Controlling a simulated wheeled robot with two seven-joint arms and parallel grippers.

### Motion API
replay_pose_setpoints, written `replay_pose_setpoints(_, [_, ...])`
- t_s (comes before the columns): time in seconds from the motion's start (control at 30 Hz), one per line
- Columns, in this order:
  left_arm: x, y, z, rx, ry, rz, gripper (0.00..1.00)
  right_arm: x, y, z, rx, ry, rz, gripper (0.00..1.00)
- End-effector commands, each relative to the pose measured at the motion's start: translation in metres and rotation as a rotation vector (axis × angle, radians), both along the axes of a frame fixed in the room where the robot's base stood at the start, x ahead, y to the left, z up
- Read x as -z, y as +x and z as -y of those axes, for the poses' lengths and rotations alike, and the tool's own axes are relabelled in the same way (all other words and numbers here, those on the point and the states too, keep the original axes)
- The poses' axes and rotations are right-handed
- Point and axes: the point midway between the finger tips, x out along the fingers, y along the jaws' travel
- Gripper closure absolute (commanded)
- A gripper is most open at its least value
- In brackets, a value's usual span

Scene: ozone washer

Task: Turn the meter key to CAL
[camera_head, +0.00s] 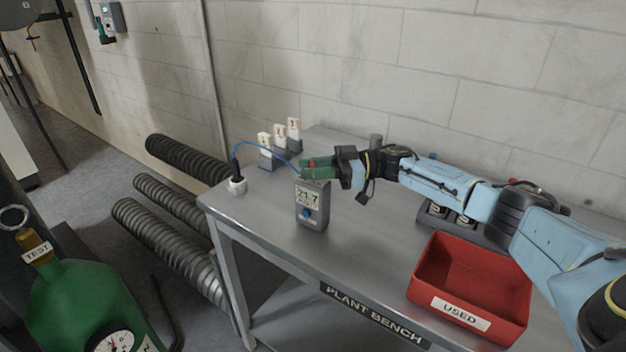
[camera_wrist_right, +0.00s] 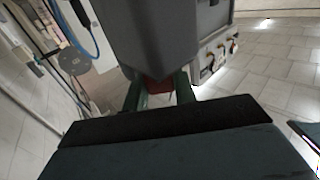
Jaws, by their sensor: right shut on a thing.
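My right gripper (camera_head: 311,170), with green fingers, is at the top of the meter, reaching in from the right. It is shut on a small red key (camera_head: 312,162), mostly hidden by the fingers. In the right wrist view the red key (camera_wrist_right: 159,86) shows between the two green fingers, close against the grey meter body (camera_wrist_right: 165,35). The key's position marks cannot be read. My left gripper is not in view.
A blue cable runs from the meter to a black probe in a white cup (camera_head: 237,186). Several white-topped pieces (camera_head: 279,135) stand at the back of the bench (camera_head: 260,210). A red USED bin (camera_head: 470,290) sits at the front right. A green TEST cylinder (camera_head: 80,300) stands lower left.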

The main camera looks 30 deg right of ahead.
Motion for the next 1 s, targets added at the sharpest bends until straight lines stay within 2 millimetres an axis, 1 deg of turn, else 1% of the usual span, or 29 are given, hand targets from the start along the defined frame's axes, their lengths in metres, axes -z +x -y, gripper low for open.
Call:
replay_pose_setpoints(0.03, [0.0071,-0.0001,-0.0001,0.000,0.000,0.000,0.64,0.0037,0.0006,-0.0008,-0.018,-0.001,0.000,0.96])
replay_pose_setpoints(0.2, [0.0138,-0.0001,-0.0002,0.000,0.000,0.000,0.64,0.0031,0.0000,-0.0016,-0.063,0.000,-0.002,0.96])
replay_pose_setpoints(0.77, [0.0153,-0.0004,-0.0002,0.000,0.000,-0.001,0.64,0.0021,-0.0006,-0.0011,-0.080,-0.001,-0.004,0.96])
replay_pose_setpoints(0.8, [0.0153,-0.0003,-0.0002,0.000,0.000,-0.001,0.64,0.0021,-0.0006,-0.0011,-0.080,-0.001,-0.004,0.71])
replay_pose_setpoints(0.93, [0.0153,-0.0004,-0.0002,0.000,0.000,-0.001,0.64,0.0016,-0.0005,-0.0010,-0.080,-0.001,-0.003,0.53])
replay_pose_setpoints(0.97, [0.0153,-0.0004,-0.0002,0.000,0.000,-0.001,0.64,0.0015,-0.0004,-0.0010,-0.079,-0.001,-0.003,0.51])
replay_pose_setpoints(1.0, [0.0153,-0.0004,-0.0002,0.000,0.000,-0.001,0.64,0.0013,-0.0004,-0.0010,-0.079,-0.001,-0.003,0.51])
